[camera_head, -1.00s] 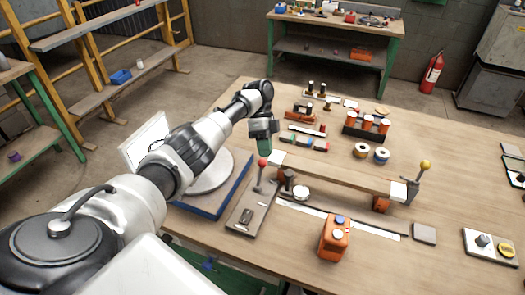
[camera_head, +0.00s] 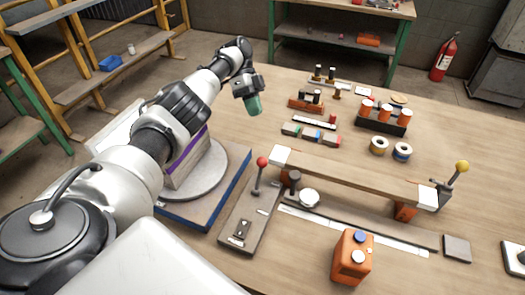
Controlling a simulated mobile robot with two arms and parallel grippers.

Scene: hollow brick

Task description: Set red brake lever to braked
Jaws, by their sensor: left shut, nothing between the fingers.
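The red brake lever (camera_head: 261,163) has a red ball knob on a thin dark stem. It stands close to upright, on a grey base plate (camera_head: 262,213) with a small dark label at its near end. My left gripper (camera_head: 254,106) is above and behind the lever, apart from it. Its green-tipped fingers are shut and empty, pointing down. The right gripper is not in view.
A wooden bar on orange supports (camera_head: 353,176) runs right from the lever. A turntable (camera_head: 198,172) with a purple-banded block stands left. An orange canister (camera_head: 351,257) is in front. A yellow-knobbed lever (camera_head: 462,167) stands far right.

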